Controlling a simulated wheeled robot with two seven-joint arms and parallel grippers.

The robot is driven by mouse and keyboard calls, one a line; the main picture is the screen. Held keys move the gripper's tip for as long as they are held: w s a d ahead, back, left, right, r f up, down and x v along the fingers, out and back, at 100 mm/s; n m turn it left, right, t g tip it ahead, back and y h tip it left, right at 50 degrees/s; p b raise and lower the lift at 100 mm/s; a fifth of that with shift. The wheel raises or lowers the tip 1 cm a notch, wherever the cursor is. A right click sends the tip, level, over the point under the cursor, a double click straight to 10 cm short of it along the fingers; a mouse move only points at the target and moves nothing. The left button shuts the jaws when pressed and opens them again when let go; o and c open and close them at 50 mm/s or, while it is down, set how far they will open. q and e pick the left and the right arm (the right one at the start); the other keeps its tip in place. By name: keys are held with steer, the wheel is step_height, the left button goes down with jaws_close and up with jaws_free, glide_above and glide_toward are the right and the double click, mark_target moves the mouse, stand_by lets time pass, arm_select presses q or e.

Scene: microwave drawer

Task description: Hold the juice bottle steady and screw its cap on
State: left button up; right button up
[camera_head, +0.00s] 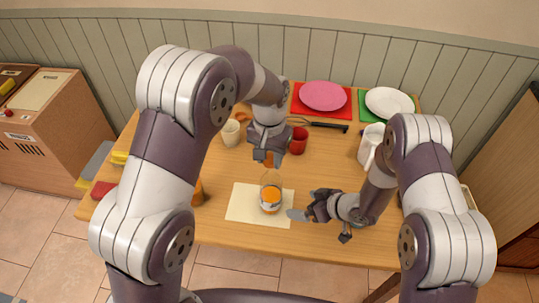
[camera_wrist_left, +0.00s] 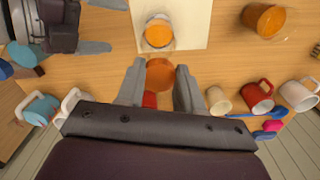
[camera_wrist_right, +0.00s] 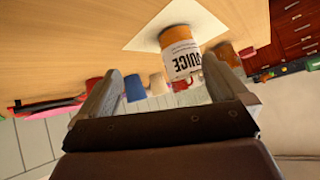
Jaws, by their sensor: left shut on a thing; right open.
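The juice bottle (camera_head: 270,197) stands upright on a cream mat (camera_head: 240,204), with orange contents showing. Its printed label faces my right wrist view (camera_wrist_right: 180,55). My left gripper (camera_head: 270,157) is above and behind the bottle. It is shut on the round orange cap (camera_wrist_left: 160,75), which sits between its fingertips in the left wrist view. The cap is apart from the bottle (camera_wrist_left: 158,32) there. My right gripper (camera_head: 300,214) is open and low over the table, just right of the bottle. Its fingers in the right wrist view (camera_wrist_right: 170,88) point towards the bottle without gripping it.
Pink (camera_head: 323,96) and white (camera_head: 389,102) plates lie at the back. The table between mat and mugs is mostly clear.

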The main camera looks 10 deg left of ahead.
mark_target(274, 201)
steer(key=n, duration=0.1)
steer(key=y, duration=0.1)
steer(key=n+y, duration=0.1)
steer(key=shift+w+a+f+n, duration=0.15)
steer(key=shift+a+f+n, duration=0.1)
steer(key=shift+a+n, duration=0.1)
steer(key=shift+a+n+g+y, duration=0.1)
steer(key=shift+n+g+y, duration=0.2)
steer(key=shift+n+y, duration=0.3)
steer(key=shift+a+f+n, duration=0.15)
steer(key=shift+a+n, duration=0.1)
steer(key=shift+n, duration=0.2)
steer(key=x, duration=0.9)
steer(key=shift+a, duration=0.4)
steer(key=c, duration=0.8)
